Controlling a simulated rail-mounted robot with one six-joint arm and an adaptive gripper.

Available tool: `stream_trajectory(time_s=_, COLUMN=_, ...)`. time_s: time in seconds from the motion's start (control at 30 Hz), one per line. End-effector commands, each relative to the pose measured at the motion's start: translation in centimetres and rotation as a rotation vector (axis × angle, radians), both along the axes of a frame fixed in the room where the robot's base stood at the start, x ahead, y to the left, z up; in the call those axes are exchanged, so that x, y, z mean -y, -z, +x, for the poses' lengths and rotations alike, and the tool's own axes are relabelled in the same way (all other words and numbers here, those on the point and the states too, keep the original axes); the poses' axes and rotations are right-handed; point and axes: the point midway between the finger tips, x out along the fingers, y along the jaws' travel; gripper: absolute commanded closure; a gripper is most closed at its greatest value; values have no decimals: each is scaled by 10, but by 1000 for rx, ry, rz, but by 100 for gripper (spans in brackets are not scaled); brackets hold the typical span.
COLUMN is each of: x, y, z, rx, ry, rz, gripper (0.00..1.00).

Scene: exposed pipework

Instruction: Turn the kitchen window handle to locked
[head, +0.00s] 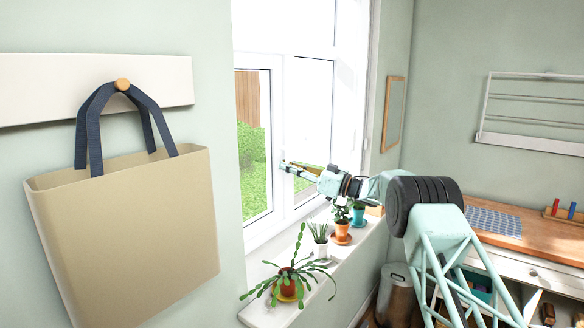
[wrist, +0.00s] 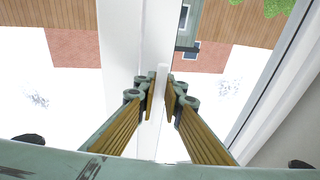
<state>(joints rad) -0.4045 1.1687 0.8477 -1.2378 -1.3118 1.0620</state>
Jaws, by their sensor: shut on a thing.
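The window handle (wrist: 162,72) is a slim white bar in the wrist view, lying between my gripper's fingertips and running roughly along the white window post (wrist: 118,40). My gripper (wrist: 160,92) is shut on the handle, with one finger against each side. In the head view my gripper (head: 285,165) reaches in from the right to the middle post of the white window (head: 287,120). There the handle is too small and pale to make out, and its exact angle cannot be told. The left window pane and its frame look closed or nearly so.
Potted plants stand on the sill below my arm: a trailing cactus (head: 287,284), a spiky plant (head: 320,232) and others in orange and teal pots. A beige bag (head: 125,235) hangs on the left wall. A wooden worktop (head: 540,235) is at right.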

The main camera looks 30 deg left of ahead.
Motion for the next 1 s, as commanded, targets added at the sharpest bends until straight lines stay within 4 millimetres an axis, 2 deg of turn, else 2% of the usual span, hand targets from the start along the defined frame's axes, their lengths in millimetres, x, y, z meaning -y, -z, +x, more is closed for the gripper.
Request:
stream_trajectory(time_s=0.5, x=-1, y=-1, z=1, rx=31, ry=-1, rz=-5, gripper=100)
stream_trajectory(time_s=0.53, x=-1, y=-1, z=1, rx=31, ry=-1, rz=-4, gripper=91)
stream_trajectory(time_s=0.7, x=-1, y=-1, z=1, rx=30, ry=-1, rz=-4, gripper=77)
stream_trajectory(time_s=1.0, x=-1, y=0, z=1, rx=30, ry=-1, rz=-5, gripper=77)
